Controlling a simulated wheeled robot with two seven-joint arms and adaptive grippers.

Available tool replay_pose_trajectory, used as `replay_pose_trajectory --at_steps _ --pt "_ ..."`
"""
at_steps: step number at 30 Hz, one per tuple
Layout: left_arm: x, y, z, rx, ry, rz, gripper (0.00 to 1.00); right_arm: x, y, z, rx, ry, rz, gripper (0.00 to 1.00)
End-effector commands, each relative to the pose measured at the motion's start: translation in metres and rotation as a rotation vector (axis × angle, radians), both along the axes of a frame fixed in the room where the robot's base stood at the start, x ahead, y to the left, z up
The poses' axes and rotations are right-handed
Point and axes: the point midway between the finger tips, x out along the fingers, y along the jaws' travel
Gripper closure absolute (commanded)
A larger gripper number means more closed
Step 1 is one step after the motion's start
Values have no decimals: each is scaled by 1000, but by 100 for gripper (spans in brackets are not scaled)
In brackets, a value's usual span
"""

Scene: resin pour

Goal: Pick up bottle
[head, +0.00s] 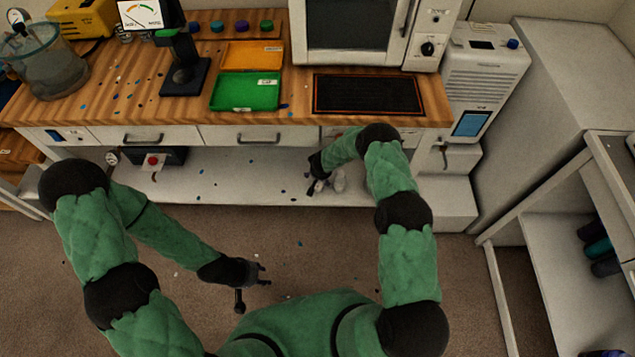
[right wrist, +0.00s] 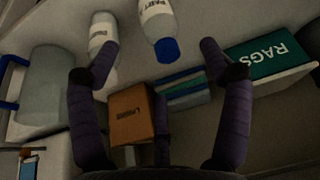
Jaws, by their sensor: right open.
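In the right wrist view, a white bottle with a blue cap (right wrist: 160,22) and a label reading "PART" lies ahead, its cap toward me. A second pale bottle (right wrist: 102,28) with a white label is left of it. My right gripper (right wrist: 158,52) is open and empty, its fingers spread either side of the capped bottle. In the head view my right gripper (head: 318,184) is low at the shelf under the bench, beside small whitish shapes (head: 338,180) too small to name. My left gripper (head: 265,275) is open and empty above the floor.
The right wrist view shows an orange-brown box (right wrist: 131,113), a green-and-white RAGS box (right wrist: 268,66) and a clear container (right wrist: 42,90) close by. The bench top (head: 140,80) overhangs the lower shelf (head: 230,180). A white cabinet (head: 540,110) stands right.

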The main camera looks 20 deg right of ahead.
Motion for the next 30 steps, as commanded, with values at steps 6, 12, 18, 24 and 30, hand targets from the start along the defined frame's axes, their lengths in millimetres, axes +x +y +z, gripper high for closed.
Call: replay_pose_trajectory --at_steps 6,12,18,24,30 --pt "0 0 -14 0 0 0 60 11 -1 -27 0 -1 0 21" --pt "0 0 -26 0 0 0 60 20 -2 -47 -1 -2 0 21" --pt "0 0 -31 0 0 0 60 24 -3 -57 0 -2 -1 21" --pt "0 0 -49 0 0 0 60 35 -4 -85 -1 -2 -1 21" --pt "0 0 -59 0 0 0 60 42 -5 -99 -1 -3 0 21"
